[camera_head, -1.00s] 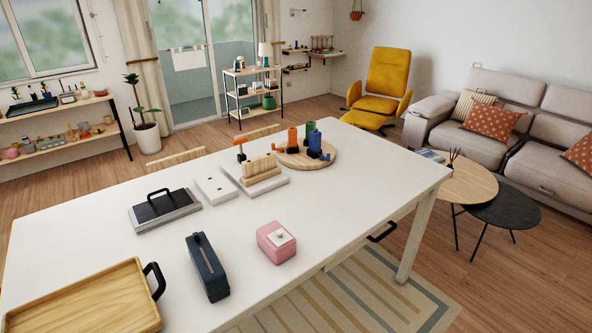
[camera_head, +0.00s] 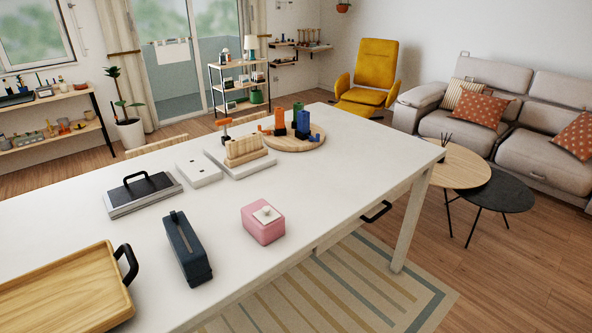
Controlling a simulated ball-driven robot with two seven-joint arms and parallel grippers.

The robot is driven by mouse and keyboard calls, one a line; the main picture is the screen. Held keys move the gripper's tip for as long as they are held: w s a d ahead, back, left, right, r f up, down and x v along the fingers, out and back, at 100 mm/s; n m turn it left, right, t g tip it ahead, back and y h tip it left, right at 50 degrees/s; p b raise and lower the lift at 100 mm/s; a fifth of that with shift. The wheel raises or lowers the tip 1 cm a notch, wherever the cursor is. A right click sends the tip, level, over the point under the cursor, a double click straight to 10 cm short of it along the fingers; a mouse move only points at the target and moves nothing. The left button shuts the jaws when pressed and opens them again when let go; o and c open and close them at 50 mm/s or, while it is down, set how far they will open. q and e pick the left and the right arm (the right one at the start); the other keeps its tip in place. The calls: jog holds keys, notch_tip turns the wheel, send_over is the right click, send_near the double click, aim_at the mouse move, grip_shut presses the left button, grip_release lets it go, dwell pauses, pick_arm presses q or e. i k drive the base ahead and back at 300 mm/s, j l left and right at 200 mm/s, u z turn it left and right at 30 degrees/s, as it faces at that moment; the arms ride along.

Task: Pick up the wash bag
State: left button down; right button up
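The likely wash bag is a dark blue, long, narrow bag (camera_head: 188,252) with a strip along its top. It stands on the white table (camera_head: 330,185) near the front edge, between a wooden tray and a pink box. Nothing touches it. Neither of my grippers shows in the head view.
A wooden tray (camera_head: 65,290) with black handles lies at the front left. A pink box (camera_head: 263,224) stands right of the bag. A grey press with a black handle (camera_head: 143,195), a white plate (camera_head: 199,174) and a round board (camera_head: 293,142) with colored pieces lie behind. The table's right part is clear.

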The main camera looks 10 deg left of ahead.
aim_at(191, 257)
jog(key=u, duration=0.4)
jog(key=i+l+u, duration=0.1)
jog(key=u, duration=0.25)
jog(key=l+u, duration=0.1)
jog(key=u, duration=0.3)
jog(key=i+l+u, duration=0.1)
jog(key=u, duration=0.3)
